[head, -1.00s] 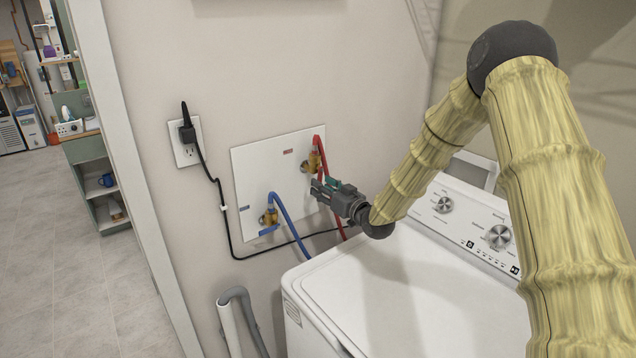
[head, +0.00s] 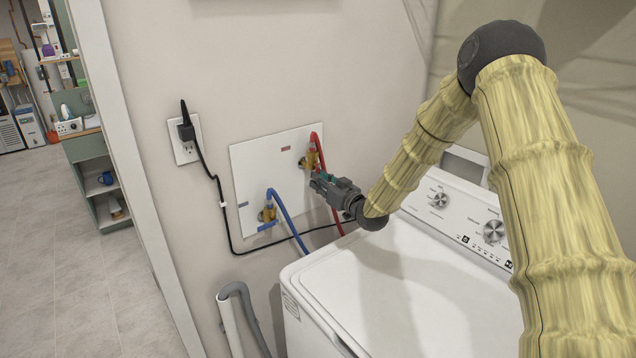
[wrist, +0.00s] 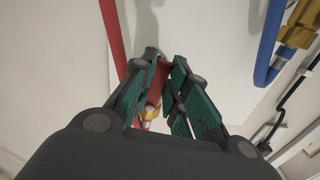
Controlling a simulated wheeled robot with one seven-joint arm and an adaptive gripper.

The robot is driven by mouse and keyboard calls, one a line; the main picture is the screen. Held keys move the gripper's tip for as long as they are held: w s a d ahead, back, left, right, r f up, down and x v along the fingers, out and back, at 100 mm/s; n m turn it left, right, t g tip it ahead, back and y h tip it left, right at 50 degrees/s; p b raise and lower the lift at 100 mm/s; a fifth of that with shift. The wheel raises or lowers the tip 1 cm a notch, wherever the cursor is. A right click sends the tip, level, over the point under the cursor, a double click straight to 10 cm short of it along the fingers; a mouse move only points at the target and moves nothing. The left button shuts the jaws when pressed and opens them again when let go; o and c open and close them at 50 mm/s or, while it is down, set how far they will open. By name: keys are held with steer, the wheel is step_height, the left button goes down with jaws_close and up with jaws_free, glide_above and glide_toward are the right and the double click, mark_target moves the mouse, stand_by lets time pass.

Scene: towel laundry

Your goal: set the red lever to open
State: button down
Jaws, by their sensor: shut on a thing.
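The red lever (wrist: 156,84) shows in the wrist view between the green-padded fingers of my gripper (wrist: 166,88). The gripper is shut on it. A brass valve (wrist: 148,114) shows just below the lever, partly hidden by the fingers. In the head view the red-side brass valve (head: 309,160) sits on the white wall panel (head: 262,165), with my gripper (head: 318,178) right at its lower side. The gripper hides the lever there, so I cannot tell its exact angle.
A red hose (head: 321,150) loops down beside the valve. A blue hose (head: 284,212) and blue lever (head: 268,227) are at lower left. The white washer (head: 380,275) stands below my arm. A black cord (head: 215,185) hangs from the outlet (head: 185,145).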

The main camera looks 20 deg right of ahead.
steer(key=shift+f+n+b, duration=0.25)
steer(key=shift+n+b, duration=0.05)
steer(key=shift+b, duration=0.2)
steer(key=shift+d+r+n+b, duration=0.15)
steer(key=shift+d+n+b, duration=0.05)
steer(key=shift+n+b, duration=0.3)
steer(key=c, duration=1.4)
jaws_free()
steer(key=shift+w, duration=0.15)
steer(key=v, duration=1.2)
